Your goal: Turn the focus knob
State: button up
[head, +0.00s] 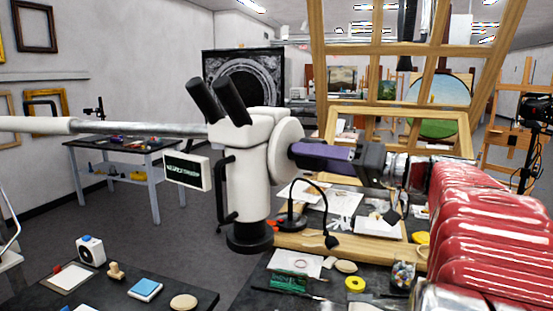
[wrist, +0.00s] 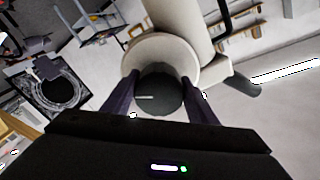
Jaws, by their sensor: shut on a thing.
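The white microscope (head: 250,165) stands on its arm in the middle of the head view, with two black eyepieces (head: 217,100) at its top left. A round cream disc (head: 287,135) is on its right side. In the wrist view the focus knob (wrist: 160,97) is a dark round cap with a short pale line, in front of the cream housing (wrist: 160,48). My gripper (head: 300,151), with purple fingers, reaches it from the right and is shut on the knob, one finger on each side. In the head view the fingers hide the knob.
A small black lamp (head: 297,205) with a bent neck stands close below my gripper. The worktable (head: 250,291) holds a yellow ring (head: 355,284), papers and small tools. A wooden easel frame (head: 400,115) rises behind. Open floor (head: 190,215) lies to the left.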

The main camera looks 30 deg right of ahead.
jog(key=shift+m, duration=1.6)
jog(key=o, duration=1.1)
jog(key=shift+c, duration=0.2)
jog(key=shift+s, duration=0.1)
jog(key=v, duration=1.3)
jog(key=shift+s+d, duration=0.2)
jog(key=shift+s, duration=0.05)
